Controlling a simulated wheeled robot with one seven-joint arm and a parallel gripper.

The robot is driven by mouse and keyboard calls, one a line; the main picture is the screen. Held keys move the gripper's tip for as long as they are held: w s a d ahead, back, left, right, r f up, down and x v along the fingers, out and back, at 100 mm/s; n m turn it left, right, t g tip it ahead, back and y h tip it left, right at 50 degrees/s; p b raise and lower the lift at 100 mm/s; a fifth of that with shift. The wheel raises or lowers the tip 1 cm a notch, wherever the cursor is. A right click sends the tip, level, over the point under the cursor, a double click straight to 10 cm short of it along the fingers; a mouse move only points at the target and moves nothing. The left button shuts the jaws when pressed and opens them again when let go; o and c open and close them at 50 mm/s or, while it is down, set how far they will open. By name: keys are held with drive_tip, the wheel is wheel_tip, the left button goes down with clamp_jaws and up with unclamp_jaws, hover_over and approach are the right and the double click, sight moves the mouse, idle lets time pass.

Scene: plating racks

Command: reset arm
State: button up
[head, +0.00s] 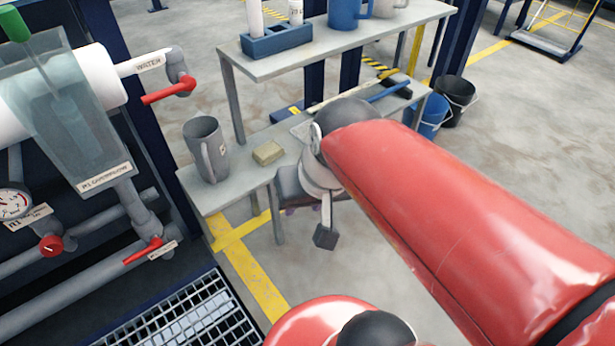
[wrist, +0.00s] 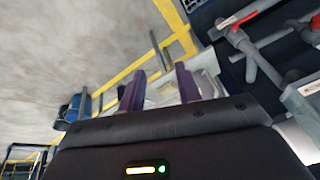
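My red arm (head: 470,215) reaches from the lower right of the head view toward the shelf unit at the centre. My gripper (wrist: 160,88) shows in the wrist view with its two purple fingers apart and nothing visible between them. In the head view the wrist hangs in front of the lower shelf's near edge, and the fingers are mostly hidden there.
The lower shelf (head: 222,195) holds a grey jug (head: 206,150) and a yellowish sponge (head: 267,153). The upper shelf holds a blue rack (head: 276,39) and mugs. Pipes with red valve handles (head: 169,91) stand at left. Buckets (head: 456,99) stand behind right.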

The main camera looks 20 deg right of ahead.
drive_tip(key=shift+s+d+r+n+t+h, duration=0.6)
drive_tip(key=shift+d+r+n+t, duration=0.15)
drive_tip(key=shift+d+t, duration=0.1)
drive_tip(key=shift+r+p, duration=0.4)
drive_tip(key=shift+r, duration=0.05)
drive_tip(key=shift+o, duration=0.5)
